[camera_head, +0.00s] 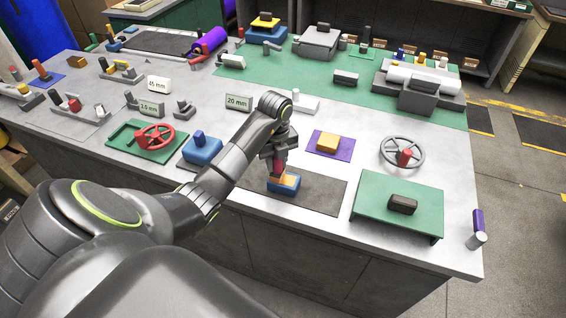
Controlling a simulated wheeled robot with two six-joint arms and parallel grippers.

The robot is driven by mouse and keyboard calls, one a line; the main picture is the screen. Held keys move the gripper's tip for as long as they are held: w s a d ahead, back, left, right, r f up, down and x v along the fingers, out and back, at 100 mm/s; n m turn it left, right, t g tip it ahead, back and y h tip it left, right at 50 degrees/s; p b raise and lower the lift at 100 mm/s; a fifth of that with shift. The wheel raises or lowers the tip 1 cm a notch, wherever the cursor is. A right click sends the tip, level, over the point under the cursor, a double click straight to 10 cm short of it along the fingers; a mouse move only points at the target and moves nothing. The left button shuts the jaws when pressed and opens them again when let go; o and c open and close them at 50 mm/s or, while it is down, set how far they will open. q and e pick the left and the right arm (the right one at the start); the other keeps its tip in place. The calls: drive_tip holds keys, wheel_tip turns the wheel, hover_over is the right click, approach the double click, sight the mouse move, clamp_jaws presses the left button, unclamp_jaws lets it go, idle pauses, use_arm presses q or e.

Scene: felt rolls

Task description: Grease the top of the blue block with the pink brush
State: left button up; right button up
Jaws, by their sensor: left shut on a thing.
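The blue block (284,190) sits on a dark grey mat (325,192) near the front edge of the table. An orange-yellow patch shows on its top. My left gripper (278,163) points down above the block. It is shut on the pink brush (279,168), whose lower end is at or just above the block's top; I cannot tell if they touch. The gripper hides part of the brush and the block's back. My right gripper is not in view.
A blue block with a knob (202,153) and a red handwheel (155,136) stand to the left. A yellow block (327,143) on a purple mat stands behind right. A green stand (385,190) with a black piece and a grey wheel (402,152) are at right.

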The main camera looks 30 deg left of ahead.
use_arm(q)
drive_tip(key=shift+a, duration=0.1)
idle(0.3)
drive_tip(key=shift+w+d, duration=0.2)
drive_tip(key=shift+d, duration=0.55)
drive_tip(key=shift+w+d, duration=0.15)
drive_tip(key=shift+d, duration=0.6)
drive_tip(key=shift+w+d, duration=0.2)
drive_tip(key=shift+d, duration=0.55)
drive_tip(key=shift+r, duration=0.15)
drive_tip(key=shift+r+p, duration=0.45)
drive_tip(key=shift+r, duration=0.2)
wheel_tip(320, 180, up, 5)
drive_tip(key=p, duration=0.4)
